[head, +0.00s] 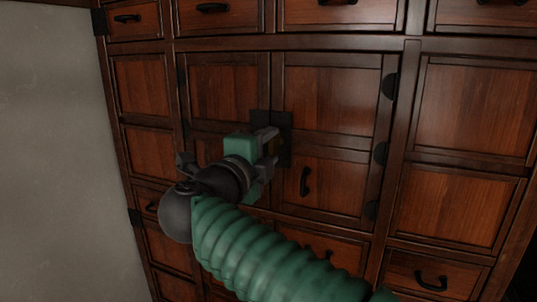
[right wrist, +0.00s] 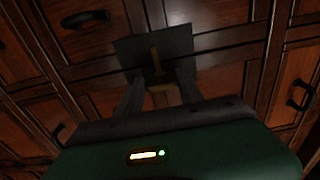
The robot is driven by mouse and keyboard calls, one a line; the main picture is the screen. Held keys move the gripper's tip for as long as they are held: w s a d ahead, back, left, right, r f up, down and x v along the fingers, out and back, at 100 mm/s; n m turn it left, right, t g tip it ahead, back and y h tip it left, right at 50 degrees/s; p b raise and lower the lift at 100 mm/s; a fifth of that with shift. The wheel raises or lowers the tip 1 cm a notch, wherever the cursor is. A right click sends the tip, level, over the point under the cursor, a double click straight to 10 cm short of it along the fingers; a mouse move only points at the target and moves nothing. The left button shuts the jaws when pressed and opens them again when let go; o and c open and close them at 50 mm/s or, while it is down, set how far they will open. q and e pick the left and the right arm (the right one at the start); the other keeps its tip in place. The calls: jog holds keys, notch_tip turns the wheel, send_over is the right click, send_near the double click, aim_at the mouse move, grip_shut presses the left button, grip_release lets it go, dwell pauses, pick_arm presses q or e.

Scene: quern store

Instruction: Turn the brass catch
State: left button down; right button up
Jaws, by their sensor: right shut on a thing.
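The brass catch (right wrist: 155,60) is a narrow yellowish piece on a dark square plate (right wrist: 181,44) in the right wrist view. The plate also shows in the head view (head: 284,121), where two cabinet doors meet. My right gripper (right wrist: 158,82) is shut on the catch, with one finger on each side of it. In the head view my right gripper (head: 270,147) reaches the plate from the lower left and hides most of the catch. My left gripper is not in view.
The dark reddish wooden cabinet (head: 462,105) fills most of the head view, with several drawers and panels. A black vertical handle (head: 305,181) is on the right door, below the plate. Black hinges (head: 390,86) line its right edge. A plain grey wall (head: 55,150) stands at left.

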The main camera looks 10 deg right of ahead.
jog(key=shift+w+f, duration=0.1)
jog(key=shift+f, duration=0.1)
dwell(0.3)
jog(key=o, duration=1.1)
jog(key=shift+c, duration=0.2)
jog(key=o, duration=0.3)
jog(key=shift+w+a, duration=0.1)
jog(key=shift+w, duration=0.05)
jog(key=b+v, duration=0.3)
jog(key=v, duration=1.4)
jog(key=shift+w+a, duration=0.1)
